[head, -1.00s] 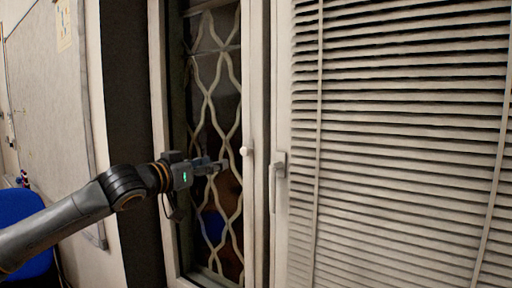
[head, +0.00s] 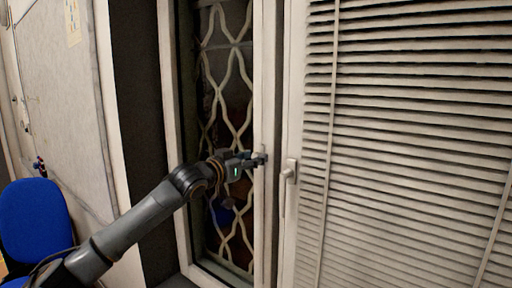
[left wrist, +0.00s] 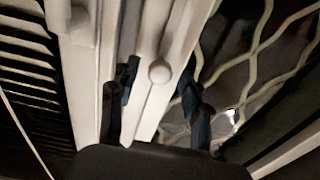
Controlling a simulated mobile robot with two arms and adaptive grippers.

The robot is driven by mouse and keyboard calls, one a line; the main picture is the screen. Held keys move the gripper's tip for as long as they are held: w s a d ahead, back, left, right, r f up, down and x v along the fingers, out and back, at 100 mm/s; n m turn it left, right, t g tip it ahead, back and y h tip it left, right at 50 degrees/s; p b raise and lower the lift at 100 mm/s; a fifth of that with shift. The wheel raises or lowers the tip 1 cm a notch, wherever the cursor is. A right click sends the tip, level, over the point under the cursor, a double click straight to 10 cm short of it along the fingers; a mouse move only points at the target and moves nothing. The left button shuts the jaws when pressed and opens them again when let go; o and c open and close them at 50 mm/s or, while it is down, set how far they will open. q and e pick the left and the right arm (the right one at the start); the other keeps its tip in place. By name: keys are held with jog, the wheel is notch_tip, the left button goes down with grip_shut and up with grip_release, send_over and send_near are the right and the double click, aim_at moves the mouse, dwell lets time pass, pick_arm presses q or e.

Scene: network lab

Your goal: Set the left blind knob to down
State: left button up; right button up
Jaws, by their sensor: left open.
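The left blind knob is a small round white knob (left wrist: 160,72) on the pale window frame. In the left wrist view it lies between and slightly beyond the two dark fingertips, with visible space on both sides. I cannot tell which setting it is at. My left gripper (head: 262,158) is open and empty at the frame in the head view, where it largely hides the knob. My right gripper is not in view.
A window handle (head: 288,175) is just right of the gripper, with lowered slatted blinds (head: 420,130) beyond it. A lattice grille (head: 228,100) covers the narrow pane on the left. A blue chair (head: 35,218) stands at lower left.

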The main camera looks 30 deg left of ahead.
pick_arm(q)
jog(key=shift+w+d, duration=0.15)
jog(key=shift+w, duration=0.85)
grip_shut()
